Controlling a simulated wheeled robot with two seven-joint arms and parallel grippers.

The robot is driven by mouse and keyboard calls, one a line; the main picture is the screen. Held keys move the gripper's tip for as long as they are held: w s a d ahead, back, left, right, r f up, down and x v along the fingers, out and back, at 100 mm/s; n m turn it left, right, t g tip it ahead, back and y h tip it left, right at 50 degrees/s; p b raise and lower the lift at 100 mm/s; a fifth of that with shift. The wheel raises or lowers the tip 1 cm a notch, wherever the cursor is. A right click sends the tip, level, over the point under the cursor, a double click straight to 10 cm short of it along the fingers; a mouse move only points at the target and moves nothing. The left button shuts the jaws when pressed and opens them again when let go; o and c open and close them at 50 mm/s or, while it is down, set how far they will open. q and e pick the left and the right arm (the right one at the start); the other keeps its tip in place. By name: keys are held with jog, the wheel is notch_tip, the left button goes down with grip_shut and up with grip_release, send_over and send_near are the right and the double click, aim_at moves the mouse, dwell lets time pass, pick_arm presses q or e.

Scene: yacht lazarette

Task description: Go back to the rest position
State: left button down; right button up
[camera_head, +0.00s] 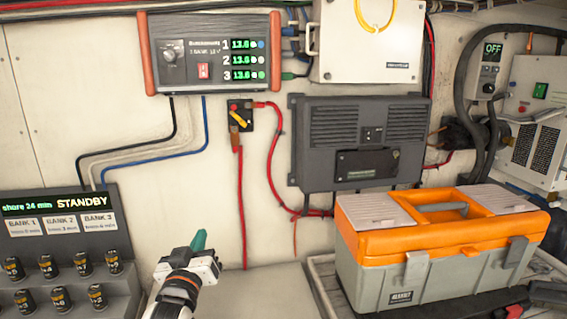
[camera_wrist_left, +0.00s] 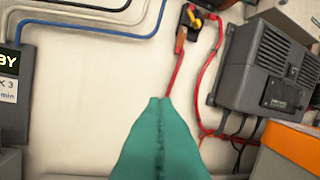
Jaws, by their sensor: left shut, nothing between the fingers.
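My left gripper (camera_head: 200,241) shows at the bottom centre-left of the head view, with its teal fingers pointing up toward the wall. In the left wrist view its teal fingers (camera_wrist_left: 160,103) are pressed together with nothing between them. The gripper is in front of the pale wall, and I see no contact with anything. The battery unit (camera_head: 208,54) with three readouts is on the wall above it. My right gripper is in neither view.
A grey bank rack (camera_head: 60,235) showing STANDBY, with several small cells, stands at left. An orange and grey toolbox (camera_head: 440,250) stands at right on the bench. A dark wall unit (camera_head: 362,140) and red cables (camera_head: 240,190) are behind. Bare bench (camera_head: 270,295) lies between.

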pick_arm(q)
jog(key=s+a+f+m+g, duration=0.1)
jog(key=s+f+g, duration=0.3)
jog(key=s+f, duration=0.5)
jog(key=s+a+f+m+g, duration=0.1)
jog(key=s+f+g, duration=0.4)
jog(key=f, duration=0.7)
jog(key=s+a+f+m+g, duration=0.1)
jog(key=s+f+g, duration=0.3)
jog(key=s, duration=0.7)
jog(key=s+f+m+g, duration=0.2)
jog(key=s+f+g, duration=0.15)
jog(key=s, duration=0.75)
notch_tip(320, 180, down, 28)
jog(key=s+b, duration=0.1)
jog(key=b, duration=0.1)
jog(key=s+a+f+g+b, duration=0.1)
jog(key=s+a+f+g, duration=0.1)
jog(key=s+f, duration=1.4)
notch_tip(320, 180, down, 2)
jog(key=shift+s+a, duration=0.3)
jog(key=shift+a, duration=0.2)
jog(key=shift+s, duration=0.1)
